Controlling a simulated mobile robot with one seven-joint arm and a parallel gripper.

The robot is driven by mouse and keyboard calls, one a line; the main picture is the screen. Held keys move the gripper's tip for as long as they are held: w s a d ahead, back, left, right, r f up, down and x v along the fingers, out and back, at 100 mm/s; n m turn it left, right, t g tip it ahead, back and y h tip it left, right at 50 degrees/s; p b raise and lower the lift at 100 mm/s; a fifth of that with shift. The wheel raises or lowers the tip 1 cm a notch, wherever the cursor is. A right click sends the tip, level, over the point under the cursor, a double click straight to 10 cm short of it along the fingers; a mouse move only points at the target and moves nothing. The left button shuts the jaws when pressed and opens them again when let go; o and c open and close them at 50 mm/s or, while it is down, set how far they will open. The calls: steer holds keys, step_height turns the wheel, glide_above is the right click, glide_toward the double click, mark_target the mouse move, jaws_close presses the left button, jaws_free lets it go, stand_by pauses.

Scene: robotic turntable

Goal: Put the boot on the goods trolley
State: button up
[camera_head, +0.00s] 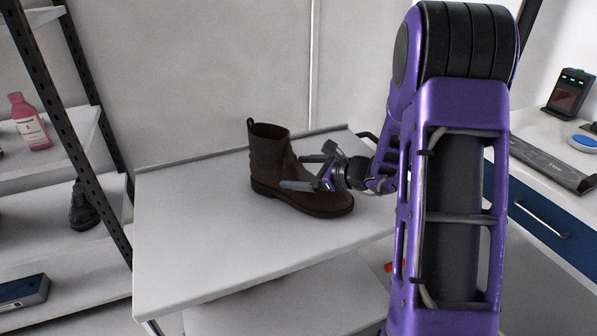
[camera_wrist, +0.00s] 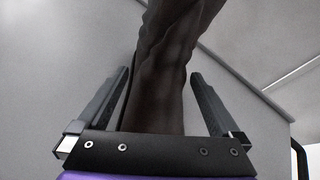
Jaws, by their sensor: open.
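The dark brown ankle boot (camera_head: 268,160) stands upright on the white top of a two-level stand (camera_head: 190,230), its toe pointing to the lower right. This stand has a dark handle at its far right corner and looks like the goods trolley. My gripper (camera_head: 293,172) is open at the boot, coming from the right. In the wrist view the boot (camera_wrist: 165,75) lies between the two spread fingers of my gripper (camera_wrist: 160,75), with a gap at the left finger.
A shelf rack (camera_head: 60,125) at the left holds a pink bottle (camera_head: 30,122) and a dark shoe (camera_head: 84,208). At the right is a counter with blue drawers (camera_head: 545,222) and devices on top. The stand's top is clear left of the boot.

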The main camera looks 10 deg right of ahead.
steer(key=v, duration=1.1)
steer(key=shift+s+d+r+p, duration=0.2)
steer(key=shift+s+p, duration=0.05)
steer(key=shift+p, duration=0.15)
